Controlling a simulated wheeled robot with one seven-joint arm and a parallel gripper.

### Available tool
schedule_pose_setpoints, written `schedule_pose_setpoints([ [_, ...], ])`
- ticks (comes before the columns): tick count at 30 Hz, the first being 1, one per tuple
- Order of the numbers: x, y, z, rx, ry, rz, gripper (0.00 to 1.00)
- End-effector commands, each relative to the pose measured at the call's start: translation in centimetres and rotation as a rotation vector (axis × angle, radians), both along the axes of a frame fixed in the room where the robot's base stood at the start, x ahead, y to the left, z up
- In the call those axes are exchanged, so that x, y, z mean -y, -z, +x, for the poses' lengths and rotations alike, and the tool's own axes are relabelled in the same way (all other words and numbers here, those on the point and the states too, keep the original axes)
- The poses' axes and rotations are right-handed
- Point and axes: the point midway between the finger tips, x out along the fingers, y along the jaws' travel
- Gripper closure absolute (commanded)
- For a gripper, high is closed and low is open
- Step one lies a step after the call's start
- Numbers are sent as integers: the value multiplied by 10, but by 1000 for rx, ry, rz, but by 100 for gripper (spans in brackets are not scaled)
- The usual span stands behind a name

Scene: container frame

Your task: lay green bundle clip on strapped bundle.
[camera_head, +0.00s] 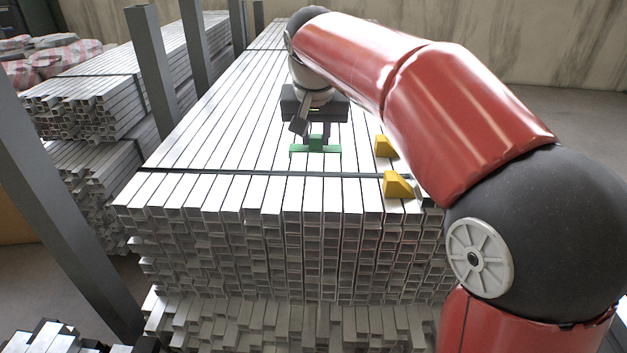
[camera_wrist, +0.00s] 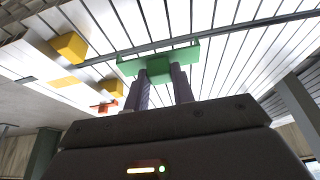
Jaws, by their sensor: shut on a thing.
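The green bundle clip (camera_head: 316,148) is a low flat bar with a raised middle. My gripper (camera_head: 317,127) is shut on that raised middle from above. In the wrist view the clip (camera_wrist: 158,61) spans across the two fingertips (camera_wrist: 162,75). The strapped bundle (camera_head: 215,145) is a large stack of pale square tubes with a dark strap (camera_head: 250,174) across its top. The clip is over the top of the bundle, behind the strap in the head view. I cannot tell whether it touches the tubes.
Two yellow wedge blocks (camera_head: 385,147) (camera_head: 398,186) sit on the bundle's right side, near my arm. Grey posts (camera_head: 152,70) stand along the left side, with more tube stacks (camera_head: 85,105) beyond. A small red piece (camera_wrist: 103,107) shows in the wrist view. The bundle's top left is clear.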

Motion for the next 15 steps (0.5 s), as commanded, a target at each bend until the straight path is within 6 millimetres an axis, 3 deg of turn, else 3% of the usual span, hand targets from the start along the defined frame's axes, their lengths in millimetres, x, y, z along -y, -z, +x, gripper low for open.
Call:
schedule_pose_setpoints([
  [1,0,16,-1,-2,-1,-1,98],
  [3,0,28,0,-2,-1,-1,98],
  [11,0,49,0,-1,0,0,98],
  [15,0,68,0,-2,-1,-1,98],
])
